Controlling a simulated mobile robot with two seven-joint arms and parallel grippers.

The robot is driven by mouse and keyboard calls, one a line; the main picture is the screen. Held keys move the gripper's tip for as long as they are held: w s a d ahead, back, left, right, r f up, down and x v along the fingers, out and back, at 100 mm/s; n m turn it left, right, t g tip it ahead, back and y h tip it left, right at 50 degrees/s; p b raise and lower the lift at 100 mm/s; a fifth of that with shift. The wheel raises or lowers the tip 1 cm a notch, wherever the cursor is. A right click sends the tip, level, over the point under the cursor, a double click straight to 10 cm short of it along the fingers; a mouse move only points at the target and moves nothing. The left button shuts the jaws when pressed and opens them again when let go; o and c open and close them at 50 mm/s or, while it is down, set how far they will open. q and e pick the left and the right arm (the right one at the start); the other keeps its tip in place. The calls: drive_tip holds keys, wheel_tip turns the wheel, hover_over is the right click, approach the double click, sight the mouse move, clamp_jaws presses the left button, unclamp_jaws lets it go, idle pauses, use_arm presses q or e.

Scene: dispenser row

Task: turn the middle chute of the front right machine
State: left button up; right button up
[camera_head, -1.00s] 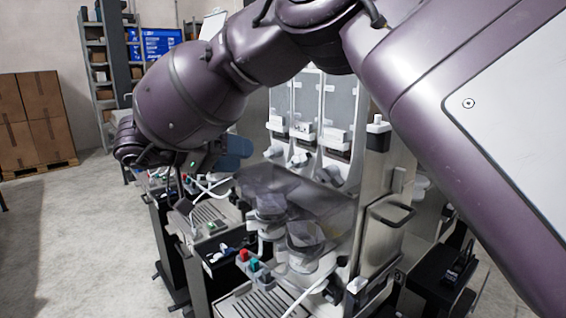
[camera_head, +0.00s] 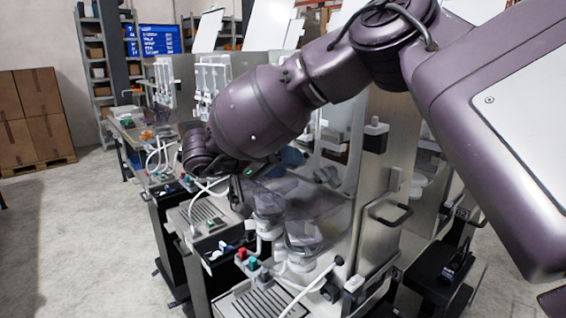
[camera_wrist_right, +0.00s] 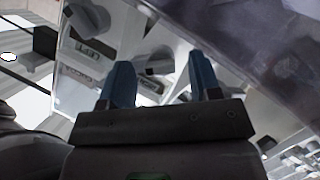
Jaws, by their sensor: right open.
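The front right machine (camera_head: 379,188) is the nearest one, with a metal side, clear front panels and a smoky clear cover. My right arm crosses in front of it and hides much of its chute row. One grey chute (camera_head: 327,176) shows right of my right gripper (camera_head: 292,157), whose blue tip shows past the forearm. In the right wrist view the gripper (camera_wrist_right: 163,82) has its two blue fingers apart and nothing held. A grey chute (camera_wrist_right: 151,58) shows beyond the gap between them; I cannot tell whether they touch it. My left gripper is not in view.
The clear cover (camera_wrist_right: 258,60) is close on the right in the wrist view. More machines (camera_head: 205,85) stand behind. Open floor (camera_head: 80,235) lies left.

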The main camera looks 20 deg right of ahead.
drive_tip(key=shift+c, duration=0.3)
drive_tip(key=c, duration=0.9)
drive_tip(key=shift+o, duration=0.2)
use_arm(q)
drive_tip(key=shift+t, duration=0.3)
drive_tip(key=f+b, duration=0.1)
drive_tip(key=b, duration=0.1)
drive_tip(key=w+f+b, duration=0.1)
drive_tip(key=b, duration=0.1)
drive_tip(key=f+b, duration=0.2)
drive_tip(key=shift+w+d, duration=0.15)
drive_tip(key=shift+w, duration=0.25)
use_arm(e)
drive_tip(key=m+t+y, duration=0.1)
drive_tip(key=m+t, duration=0.1)
drive_tip(key=m, duration=0.1)
drive_tip(key=m+t, duration=0.2)
drive_tip(key=m, duration=0.1)
drive_tip(key=m+t+y, duration=0.1)
drive_tip(key=m+t, duration=0.1)
drive_tip(key=m, duration=0.1)
drive_tip(key=shift+s+d+y, duration=0.1)
drive_tip(key=shift+s+y, duration=0.2)
drive_tip(key=shift+s, duration=0.05)
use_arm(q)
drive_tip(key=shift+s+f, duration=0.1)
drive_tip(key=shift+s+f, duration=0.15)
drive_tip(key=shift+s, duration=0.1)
